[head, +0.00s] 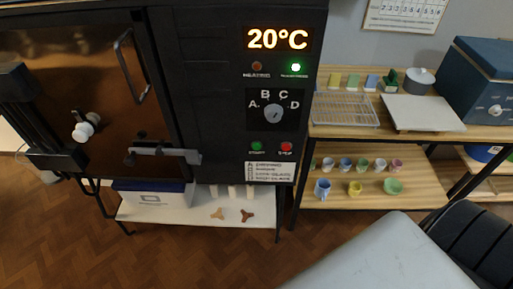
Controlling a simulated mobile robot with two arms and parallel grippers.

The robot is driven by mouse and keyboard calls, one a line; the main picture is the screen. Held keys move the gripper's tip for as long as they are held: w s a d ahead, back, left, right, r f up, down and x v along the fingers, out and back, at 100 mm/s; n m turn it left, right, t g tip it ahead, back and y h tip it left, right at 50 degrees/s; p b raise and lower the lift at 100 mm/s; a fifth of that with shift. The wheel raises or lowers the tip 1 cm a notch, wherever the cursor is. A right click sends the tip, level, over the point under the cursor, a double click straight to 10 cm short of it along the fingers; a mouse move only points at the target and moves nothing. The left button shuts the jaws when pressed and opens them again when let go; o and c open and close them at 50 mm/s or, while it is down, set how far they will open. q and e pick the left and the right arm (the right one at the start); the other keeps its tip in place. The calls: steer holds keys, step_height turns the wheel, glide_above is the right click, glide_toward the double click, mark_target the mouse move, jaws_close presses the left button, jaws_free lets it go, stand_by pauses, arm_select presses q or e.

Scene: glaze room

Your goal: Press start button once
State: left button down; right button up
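The green start button (257,146) is on the lower part of the black kiln control panel (215,95). The red stop button (286,147) is just to its right. Above them are a round dial (273,113) marked A to D, a dark heating lamp (257,67), a lit green lamp (296,67) and a display (277,39) reading 20°C. Nothing covers the start button. Neither of my grippers shows in the head view.
The kiln door (75,80) with its handle (131,66) and latch (163,152) fills the left. A wooden shelf (330,197) with several cups stands right of the panel. A blue box (484,75) is at the upper right.

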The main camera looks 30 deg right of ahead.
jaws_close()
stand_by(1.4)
